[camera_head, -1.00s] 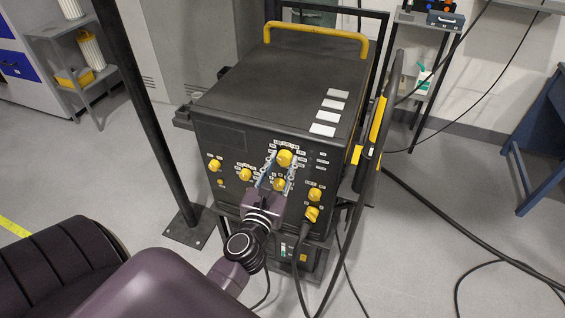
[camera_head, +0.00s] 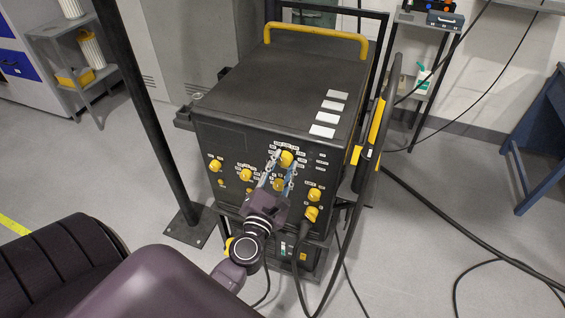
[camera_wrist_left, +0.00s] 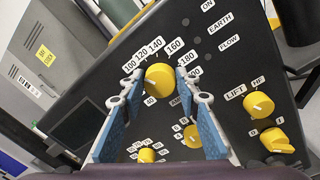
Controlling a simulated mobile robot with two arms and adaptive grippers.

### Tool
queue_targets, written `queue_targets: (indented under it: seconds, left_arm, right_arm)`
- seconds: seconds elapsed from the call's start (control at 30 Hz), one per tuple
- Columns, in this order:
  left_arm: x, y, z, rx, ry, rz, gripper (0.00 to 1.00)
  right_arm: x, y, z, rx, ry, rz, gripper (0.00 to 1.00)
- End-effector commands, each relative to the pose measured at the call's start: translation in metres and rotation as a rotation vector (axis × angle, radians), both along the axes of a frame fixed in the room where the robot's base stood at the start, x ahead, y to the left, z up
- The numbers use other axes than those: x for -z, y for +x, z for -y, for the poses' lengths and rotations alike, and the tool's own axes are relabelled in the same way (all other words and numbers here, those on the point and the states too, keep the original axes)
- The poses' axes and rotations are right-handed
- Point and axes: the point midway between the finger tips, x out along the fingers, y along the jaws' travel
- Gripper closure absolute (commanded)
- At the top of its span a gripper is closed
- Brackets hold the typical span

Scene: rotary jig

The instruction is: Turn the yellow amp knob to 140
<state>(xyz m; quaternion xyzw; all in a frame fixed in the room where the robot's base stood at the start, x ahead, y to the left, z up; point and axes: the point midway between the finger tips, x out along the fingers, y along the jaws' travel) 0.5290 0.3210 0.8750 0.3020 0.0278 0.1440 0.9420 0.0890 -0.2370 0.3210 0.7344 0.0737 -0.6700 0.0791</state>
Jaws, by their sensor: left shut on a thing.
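The yellow amp knob (camera_head: 287,158) sits high on the black front panel of the machine. In the left wrist view the amp knob (camera_wrist_left: 160,80) has printed numbers around it, with 100, 120, 140 and 160 along its upper side. The setting its pointer shows is too small to read surely. My left gripper (camera_head: 284,161) reaches up to the panel, with its blue-padded fingers on either side of this knob. In the left wrist view the left gripper (camera_wrist_left: 161,84) is shut on the knob at its fingertips. My right gripper is not in view.
More yellow knobs (camera_head: 215,165) sit left and right on the panel (camera_head: 232,190). A cable (camera_head: 302,255) hangs from the lower right. A dark post (camera_head: 150,120) stands left of the machine.

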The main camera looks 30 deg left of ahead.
Motion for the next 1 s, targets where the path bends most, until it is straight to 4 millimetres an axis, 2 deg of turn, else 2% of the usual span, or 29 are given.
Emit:
queue_targets:
  seconds: [0.7, 1.0]
  left_arm:
    - [0.001, 0.001, 0.001, 0.001, 0.658, -0.157, 0.94]
    - [0.002, 0.001, 0.000, -0.002, 0.868, -0.207, 0.94]
  right_arm:
    - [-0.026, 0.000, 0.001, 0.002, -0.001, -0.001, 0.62]
    - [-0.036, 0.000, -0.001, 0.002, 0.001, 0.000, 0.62]
